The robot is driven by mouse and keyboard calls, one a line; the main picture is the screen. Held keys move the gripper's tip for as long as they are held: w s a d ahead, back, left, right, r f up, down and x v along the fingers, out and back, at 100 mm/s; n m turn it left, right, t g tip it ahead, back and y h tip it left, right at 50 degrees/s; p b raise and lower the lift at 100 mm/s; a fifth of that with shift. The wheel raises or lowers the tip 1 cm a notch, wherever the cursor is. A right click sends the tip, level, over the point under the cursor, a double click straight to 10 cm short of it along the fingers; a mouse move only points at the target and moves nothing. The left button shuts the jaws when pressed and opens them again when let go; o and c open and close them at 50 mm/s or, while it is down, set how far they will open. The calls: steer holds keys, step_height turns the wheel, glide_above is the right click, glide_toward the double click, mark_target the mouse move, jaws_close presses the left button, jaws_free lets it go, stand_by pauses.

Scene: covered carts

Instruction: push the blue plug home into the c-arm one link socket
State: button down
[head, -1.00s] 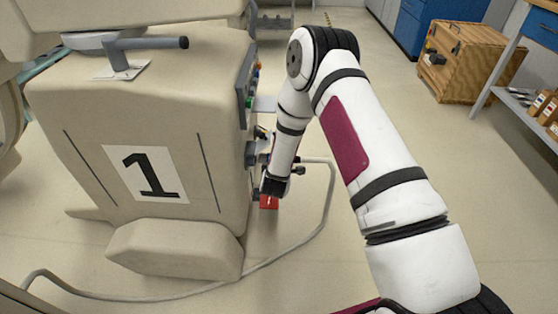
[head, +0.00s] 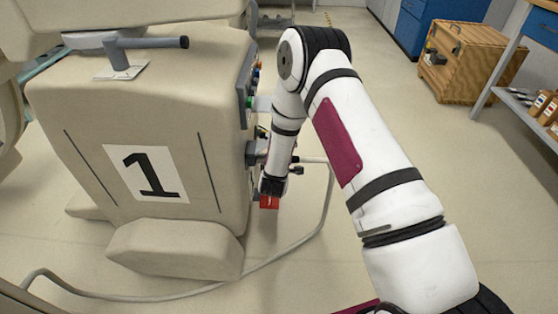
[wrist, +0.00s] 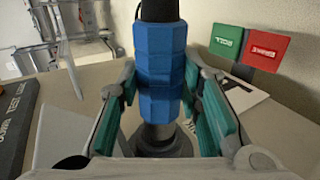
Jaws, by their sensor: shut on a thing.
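The blue plug (wrist: 160,68) is upright in the wrist view, ribbed, with a dark cable end at its top. My gripper (wrist: 160,85) is shut on it, a teal-padded finger on each side. Below the blue body a grey nose (wrist: 158,131) meets a dark round collar (wrist: 165,147), which looks like the socket. How deep the nose sits I cannot tell. In the head view my gripper (head: 275,178) is beside the right face of the cart marked 1 (head: 120,215). The plug is not clearly visible there.
Green (wrist: 227,41) and red (wrist: 266,48) tags stand right of the plug in the wrist view. A dark lettered strip (wrist: 14,130) lies at left. A grey cable (head: 327,205) loops over the floor by the cart. A wooden crate (head: 465,65) stands far right.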

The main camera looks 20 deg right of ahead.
steer(key=shift+w+a+r, duration=0.1)
steer(key=shift+w+a, duration=0.2)
steer(key=shift+a, duration=0.6)
steer(key=shift+w+a, duration=0.3)
steer(key=shift+a, duration=0.55)
steer(key=c, duration=1.1)
jaws_free()
steer(key=shift+o, duration=0.2)
steer(key=shift+s, duration=0.1)
steer(key=s+a, duration=0.4)
steer(key=s, duration=0.8)
steer(key=shift+s+r, duration=0.15)
steer(key=shift+r, duration=0.1)
